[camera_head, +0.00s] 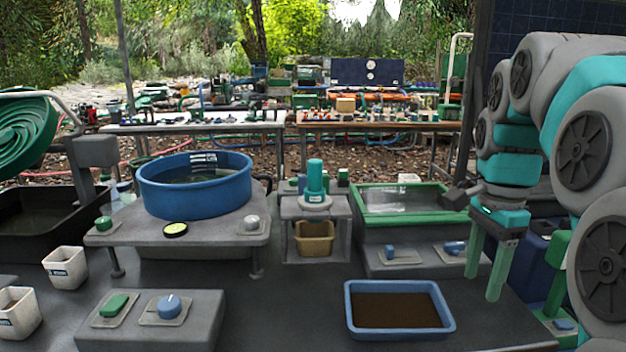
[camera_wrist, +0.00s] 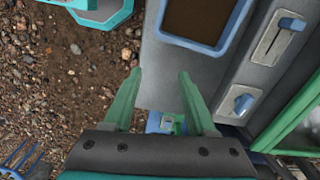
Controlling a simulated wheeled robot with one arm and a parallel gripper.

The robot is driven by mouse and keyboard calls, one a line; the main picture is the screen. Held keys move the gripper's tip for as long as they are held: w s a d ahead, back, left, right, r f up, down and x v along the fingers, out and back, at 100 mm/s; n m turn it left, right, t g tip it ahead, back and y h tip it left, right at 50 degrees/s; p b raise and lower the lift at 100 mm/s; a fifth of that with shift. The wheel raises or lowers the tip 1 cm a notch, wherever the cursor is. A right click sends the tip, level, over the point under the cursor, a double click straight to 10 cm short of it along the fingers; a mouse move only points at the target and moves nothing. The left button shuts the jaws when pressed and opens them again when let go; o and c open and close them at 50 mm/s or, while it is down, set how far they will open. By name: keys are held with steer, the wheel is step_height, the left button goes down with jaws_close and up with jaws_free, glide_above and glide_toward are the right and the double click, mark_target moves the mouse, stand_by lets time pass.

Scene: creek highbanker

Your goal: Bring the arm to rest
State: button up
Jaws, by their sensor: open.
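My gripper (camera_head: 486,266) hangs from my arm at the right of the head view, fingers pointing down. Its two green fingers are apart with nothing between them. It is to the right of the blue tray (camera_head: 348,318) of brown material and in front of the green-framed box (camera_head: 362,222). In the wrist view my gripper (camera_wrist: 157,90) also shows open and empty, over the edge of the grey bench (camera_wrist: 160,85) with gravel ground to the left. The blue tray also shows at the top of the wrist view (camera_wrist: 208,48).
A blue tub (camera_head: 195,195) stands on a grey stand at left. A control box with a green button (camera_head: 114,305) and blue knob (camera_head: 169,306) is at front left. White cups (camera_head: 66,268) stand at far left. Blue switches (camera_head: 453,247) sit near my fingers. Bare bench lies left of the tray.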

steer(key=s+a+f+n, duration=0.3)
steer(key=s+f+n, duration=0.2)
steer(key=s+f, duration=0.1)
steer(key=s+a+f+n+g, duration=0.1)
steer(key=s+a+f+n, duration=0.3)
steer(key=s+f, duration=0.3)
steer(key=s+a+f+n, duration=0.4)
steer(key=s+f+n, duration=0.3)
steer(key=s, duration=0.2)
steer(key=shift+s+a+g, duration=0.25)
steer(key=shift+g, duration=0.05)
steer(key=shift+c, duration=0.2)
